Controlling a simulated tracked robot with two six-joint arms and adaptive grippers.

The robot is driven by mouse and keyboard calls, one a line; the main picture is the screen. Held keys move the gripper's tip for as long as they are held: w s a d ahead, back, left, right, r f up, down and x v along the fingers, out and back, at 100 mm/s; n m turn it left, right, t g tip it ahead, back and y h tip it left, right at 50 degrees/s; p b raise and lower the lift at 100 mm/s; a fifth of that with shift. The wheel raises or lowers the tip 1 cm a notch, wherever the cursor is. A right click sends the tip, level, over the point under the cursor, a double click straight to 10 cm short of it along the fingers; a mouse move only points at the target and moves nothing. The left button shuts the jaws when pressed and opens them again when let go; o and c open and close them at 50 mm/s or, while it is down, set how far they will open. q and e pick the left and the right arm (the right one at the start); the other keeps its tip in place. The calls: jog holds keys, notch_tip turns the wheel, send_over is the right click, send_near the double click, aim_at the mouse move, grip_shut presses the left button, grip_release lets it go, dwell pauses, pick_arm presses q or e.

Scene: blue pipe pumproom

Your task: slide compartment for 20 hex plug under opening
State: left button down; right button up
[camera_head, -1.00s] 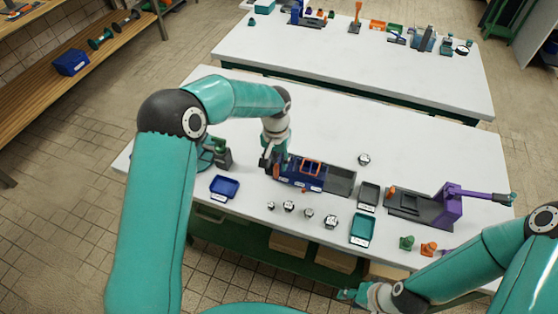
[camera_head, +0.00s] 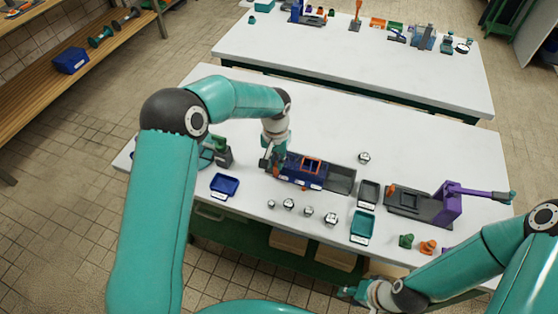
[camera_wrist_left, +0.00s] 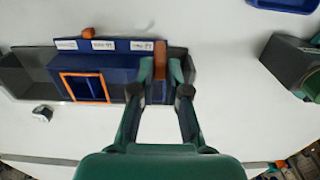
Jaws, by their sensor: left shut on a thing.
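A dark blue slider (camera_head: 308,184) with white labels sits in a long grey track (camera_head: 342,180) on the near table. An orange square frame (camera_head: 312,165) marks the opening on its top; blue compartment walls show inside it in the left wrist view (camera_wrist_left: 85,87). The label text is too small to read surely. My left gripper (camera_head: 273,163) is at the slider's left end. In the left wrist view my left gripper (camera_wrist_left: 160,75) is shut on an orange upright handle (camera_wrist_left: 160,60) beside the labels. My right gripper (camera_head: 352,294) is low, off the table's front edge; its fingers are unclear.
Several silver hex plugs (camera_head: 308,211) stand in a row in front of the track; another (camera_head: 364,157) stands behind it. A blue tray (camera_head: 224,185), teal tray (camera_head: 362,226) and dark tray (camera_head: 369,193) lie nearby. A purple-handled device (camera_head: 450,206) stands at right.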

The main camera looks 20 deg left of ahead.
pick_arm(q)
jog(key=shift+w+a+b, duration=0.1)
jog(key=shift+a+b, duration=0.5)
jog(key=shift+a, duration=0.95)
jog(key=shift+r, duration=0.1)
jog(key=c, duration=1.2)
grip_release()
jog(key=shift+o, duration=0.2)
notch_tip(320, 180, up, 12)
